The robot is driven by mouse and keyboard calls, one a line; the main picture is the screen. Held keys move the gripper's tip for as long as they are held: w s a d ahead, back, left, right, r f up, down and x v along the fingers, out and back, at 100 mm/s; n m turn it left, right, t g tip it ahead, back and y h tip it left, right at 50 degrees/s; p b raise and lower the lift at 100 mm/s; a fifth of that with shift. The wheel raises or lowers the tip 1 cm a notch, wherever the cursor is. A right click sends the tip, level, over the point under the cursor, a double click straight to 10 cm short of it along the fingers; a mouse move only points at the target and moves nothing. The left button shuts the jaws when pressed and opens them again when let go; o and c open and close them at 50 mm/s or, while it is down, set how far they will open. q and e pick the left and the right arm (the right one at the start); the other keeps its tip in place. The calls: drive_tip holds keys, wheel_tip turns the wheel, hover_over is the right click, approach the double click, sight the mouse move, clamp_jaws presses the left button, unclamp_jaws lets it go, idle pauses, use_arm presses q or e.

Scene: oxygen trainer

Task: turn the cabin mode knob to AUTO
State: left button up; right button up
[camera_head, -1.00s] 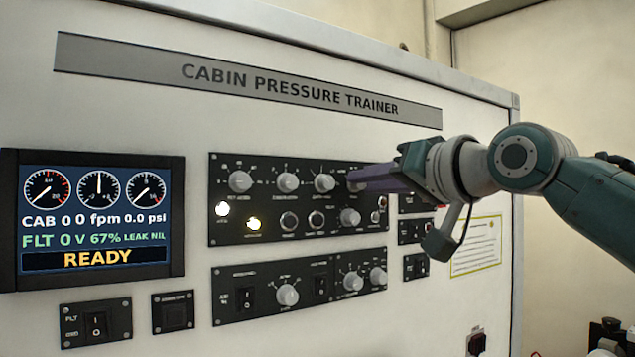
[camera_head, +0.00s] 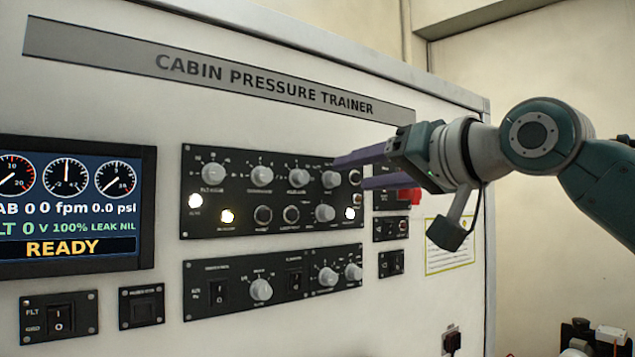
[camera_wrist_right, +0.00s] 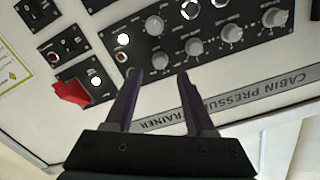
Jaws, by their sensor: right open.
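The black control panel (camera_head: 290,223) carries a top row of grey round knobs. The knob at the right end of that row (camera_head: 331,179) is nearest my right gripper (camera_head: 350,172). Its label is too small to read, so I cannot confirm that it is the cabin mode knob or where it points. My right gripper is open, with its two purple fingers spread and empty. In the right wrist view this knob (camera_wrist_right: 160,60) shows just beyond and between the fingertips (camera_wrist_right: 159,75), apparently clear of them. My left gripper is out of view.
The display (camera_head: 70,205) reads READY and 100%. A red switch guard (camera_head: 409,195) sits right of the panel, close below my gripper; it also shows in the right wrist view (camera_wrist_right: 72,92). A lower panel (camera_head: 272,280) has more knobs and switches.

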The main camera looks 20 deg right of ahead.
drive_tip(key=b+v, duration=0.2)
drive_tip(key=v, duration=0.4)
drive_tip(key=shift+b, duration=0.3)
